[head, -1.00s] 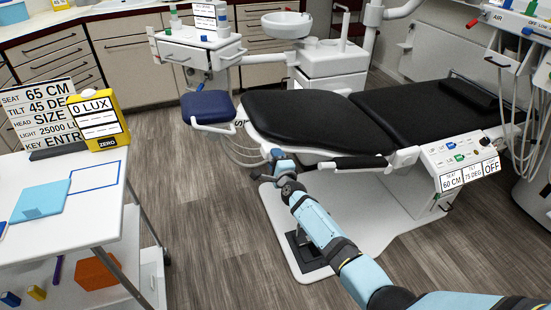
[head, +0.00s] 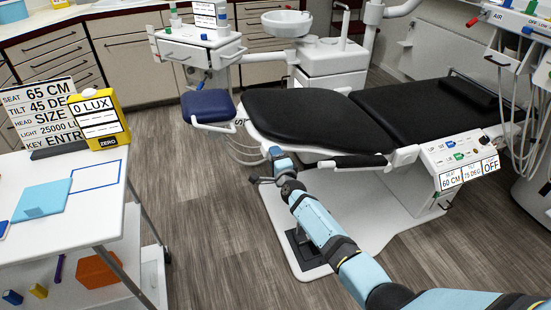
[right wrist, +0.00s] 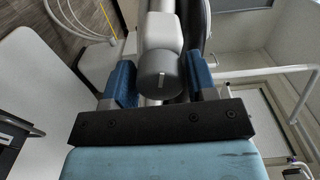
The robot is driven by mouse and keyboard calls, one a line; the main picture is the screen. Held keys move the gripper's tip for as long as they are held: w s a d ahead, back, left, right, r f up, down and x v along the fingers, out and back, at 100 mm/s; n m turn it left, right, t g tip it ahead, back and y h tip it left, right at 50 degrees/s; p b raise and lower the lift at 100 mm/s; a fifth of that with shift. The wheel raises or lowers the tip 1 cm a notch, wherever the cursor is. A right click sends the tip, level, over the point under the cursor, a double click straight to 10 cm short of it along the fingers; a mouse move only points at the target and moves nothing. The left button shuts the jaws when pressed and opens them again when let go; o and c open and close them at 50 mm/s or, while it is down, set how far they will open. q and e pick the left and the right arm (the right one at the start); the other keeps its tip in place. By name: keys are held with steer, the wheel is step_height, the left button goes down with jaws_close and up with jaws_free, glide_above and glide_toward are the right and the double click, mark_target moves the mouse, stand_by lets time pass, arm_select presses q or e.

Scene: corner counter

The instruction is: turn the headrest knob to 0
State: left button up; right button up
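A dark grey round knob (right wrist: 160,74) with a small pale mark on its face shows in the right wrist view, on a pale grey mount. My right gripper (right wrist: 158,84) has one blue finger on each side of it, with visible gaps between fingers and knob. In the head view my right gripper (head: 267,167) is at the near edge of the dental chair (head: 300,118), below its black cushion; the knob cannot be made out clearly there. A navy pad (head: 207,105) sits at the chair's left end. No number on the knob is readable. My left gripper is out of view.
The chair panel (head: 462,155) reads 60 CM, 75 DEG and OFF. A white trolley (head: 90,213) at left holds a yellow 0 LUX meter (head: 98,120) and a sign (head: 42,110). Bare floor (head: 190,210) lies between trolley and chair.

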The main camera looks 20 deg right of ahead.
steer(key=shift+o, duration=1.1)
steer(key=shift+s, duration=0.25)
arm_select(q)
steer(key=p, duration=0.3)
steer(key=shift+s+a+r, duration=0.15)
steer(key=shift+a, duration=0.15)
arm_select(e)
steer(key=s, duration=1.3)
steer(key=shift+s+d, duration=0.2)
